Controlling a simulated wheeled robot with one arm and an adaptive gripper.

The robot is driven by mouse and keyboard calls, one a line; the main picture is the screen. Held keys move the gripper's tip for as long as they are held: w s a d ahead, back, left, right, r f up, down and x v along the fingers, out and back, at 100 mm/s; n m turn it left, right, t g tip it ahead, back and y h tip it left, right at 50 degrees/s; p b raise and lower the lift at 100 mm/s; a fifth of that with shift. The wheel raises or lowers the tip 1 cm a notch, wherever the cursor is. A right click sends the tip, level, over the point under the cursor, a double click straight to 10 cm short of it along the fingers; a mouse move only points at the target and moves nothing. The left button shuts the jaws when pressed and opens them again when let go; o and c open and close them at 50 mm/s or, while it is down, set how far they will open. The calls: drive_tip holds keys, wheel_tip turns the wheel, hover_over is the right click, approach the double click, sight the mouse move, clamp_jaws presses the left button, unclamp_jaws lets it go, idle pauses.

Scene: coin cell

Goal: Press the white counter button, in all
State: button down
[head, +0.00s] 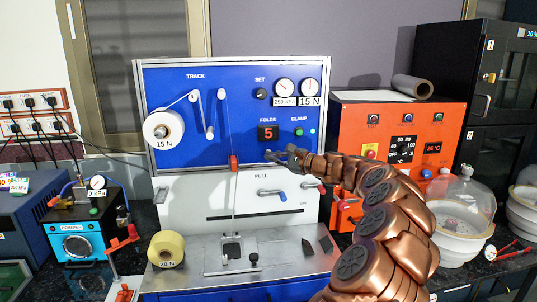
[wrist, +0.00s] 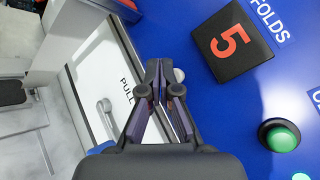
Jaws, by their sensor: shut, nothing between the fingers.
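The blue panel (head: 180,90) carries a dark FOLDS counter display (head: 268,133) reading a red 5. The display also shows, tilted, in the wrist view (wrist: 235,40). A small round white button (wrist: 179,75) shows in the wrist view just right of my fingertips, below the display and partly covered by them. My gripper (wrist: 153,68) is shut and empty, its tips together right beside the button. Whether they touch it I cannot tell. In the head view my gripper (head: 271,155) is at the panel just under the display, and the button is hidden there.
A green CLAMP button (head: 299,132) is right of the display; it also shows in the wrist view (wrist: 280,137). Below is a white PULL panel (head: 190,200) with a blue-gripped handle (head: 271,192). An orange machine (head: 455,115) stands at right, behind my arm.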

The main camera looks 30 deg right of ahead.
drive_tip(key=shift+w, duration=0.1)
drive_tip(key=shift+w+d, duration=0.15)
drive_tip(key=shift+w, duration=0.1)
drive_tip(key=shift+w+d+p, duration=0.2)
drive_tip(key=shift+w+p, duration=0.2)
drive_tip(key=shift+w, duration=0.05)
idle(0.9)
drive_tip(key=shift+s, duration=0.1)
drive_tip(key=shift+s+a+b, duration=0.35)
drive_tip(key=shift+s+b, duration=0.05)
drive_tip(key=shift+s, duration=0.3)
drive_tip(key=shift+s, duration=0.1)
drive_tip(key=shift+s+a+b, duration=0.3)
drive_tip(key=shift+s+a, duration=0.05)
drive_tip(key=shift+s, duration=0.4)
drive_tip(key=shift+s+a+b, duration=0.3)
drive_tip(key=shift+s, duration=0.45)
drive_tip(key=shift+s+a+b, duration=0.3)
drive_tip(key=shift+s+a, duration=0.05)
drive_tip(key=shift+s, duration=0.4)
